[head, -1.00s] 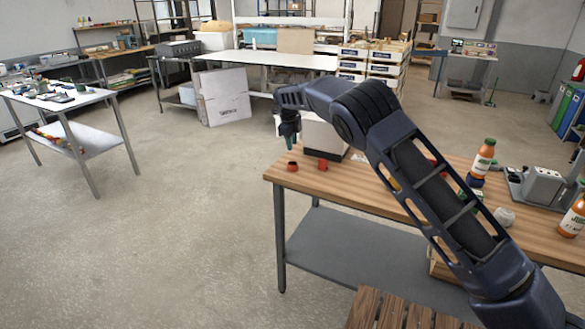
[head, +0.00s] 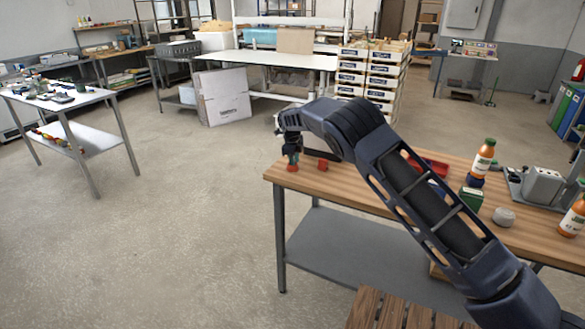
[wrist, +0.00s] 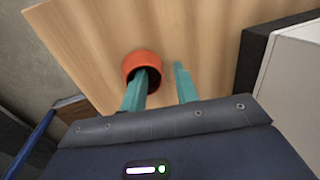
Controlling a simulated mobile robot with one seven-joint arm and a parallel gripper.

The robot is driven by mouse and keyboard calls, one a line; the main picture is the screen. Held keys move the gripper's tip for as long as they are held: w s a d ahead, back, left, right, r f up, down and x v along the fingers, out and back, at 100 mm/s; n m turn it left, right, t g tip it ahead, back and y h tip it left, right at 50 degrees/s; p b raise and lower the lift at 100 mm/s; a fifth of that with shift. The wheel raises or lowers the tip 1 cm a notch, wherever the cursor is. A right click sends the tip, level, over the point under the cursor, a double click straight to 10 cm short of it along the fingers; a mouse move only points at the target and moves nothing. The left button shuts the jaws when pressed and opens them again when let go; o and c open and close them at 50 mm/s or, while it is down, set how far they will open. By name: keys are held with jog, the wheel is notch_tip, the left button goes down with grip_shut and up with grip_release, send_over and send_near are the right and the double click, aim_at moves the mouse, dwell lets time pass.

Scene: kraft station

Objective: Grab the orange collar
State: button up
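The orange collar (wrist: 143,62) is a short ring with a dark opening, lying on the wooden tabletop near its edge in the wrist view. In the head view the collar (head: 292,168) is at the table's left end, directly under my gripper (head: 292,155). My gripper (wrist: 161,68) is open, with two teal fingers apart. In the wrist view the left finger overlaps the collar's opening and the right finger is over bare wood to its right. I cannot tell whether the left finger is inside the ring or only above it.
A small red piece (head: 322,165) stands just right of the collar on the wooden table (head: 350,192). A white box with a dark side (wrist: 292,75) is at the right in the wrist view. A red tray (head: 432,165), green box (head: 471,200) and bottle (head: 484,158) are farther right.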

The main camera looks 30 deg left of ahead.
grip_shut()
jog(key=shift+r, duration=0.1)
